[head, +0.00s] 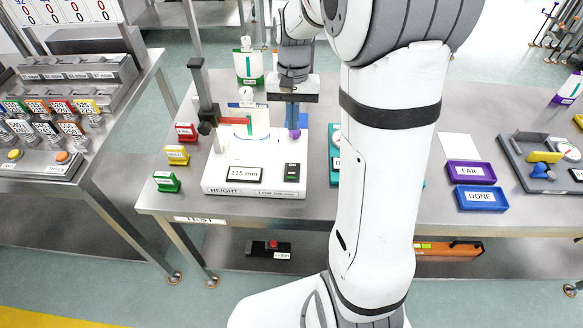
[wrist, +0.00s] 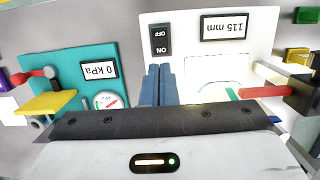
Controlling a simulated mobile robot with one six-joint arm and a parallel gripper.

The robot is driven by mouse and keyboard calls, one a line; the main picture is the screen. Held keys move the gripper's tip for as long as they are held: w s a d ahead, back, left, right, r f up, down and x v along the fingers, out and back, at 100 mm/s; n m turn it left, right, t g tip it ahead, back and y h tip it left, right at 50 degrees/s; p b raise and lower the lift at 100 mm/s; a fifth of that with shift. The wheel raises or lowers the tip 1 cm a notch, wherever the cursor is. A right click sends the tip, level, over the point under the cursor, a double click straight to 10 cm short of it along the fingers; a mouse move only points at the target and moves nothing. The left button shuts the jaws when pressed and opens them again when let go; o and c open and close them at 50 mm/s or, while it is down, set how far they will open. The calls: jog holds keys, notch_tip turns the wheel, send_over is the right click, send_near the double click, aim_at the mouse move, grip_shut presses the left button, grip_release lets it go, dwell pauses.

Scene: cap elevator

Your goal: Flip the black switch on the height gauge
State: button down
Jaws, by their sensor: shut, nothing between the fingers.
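The height gauge (head: 218,186) is a white base with a dark upright post at its left, on the metal table. Its display (head: 245,174) reads 115 mm. The black switch (head: 292,172) is at the base's front right. In the wrist view the switch (wrist: 161,40) appears upside down, marked OFF and ON; which way it is tipped I cannot tell. My gripper (head: 293,134) has blue fingers, shut and empty, pointing down over the right part of the base, behind the switch. In the wrist view the fingertips (wrist: 158,68) appear just below the switch's ON end, apparently apart from it.
A teal device (wrist: 68,66) with a 0 kPa display and dial stands beside the gauge, mostly hidden by my arm in the head view. Red, yellow and green blocks (head: 166,182) line the gauge's left. FAIL (head: 470,173) and DONE (head: 481,198) trays lie right.

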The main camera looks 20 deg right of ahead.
aim_at(292, 173)
jog(key=f, duration=0.4)
jog(key=s+f, duration=0.1)
jog(key=f, duration=0.4)
jog(key=s+a+f+p, duration=0.1)
jog(key=f, duration=0.3)
jog(key=shift+s+f, duration=0.1)
jog(key=shift+f, duration=0.3)
jog(key=shift+d, duration=0.1)
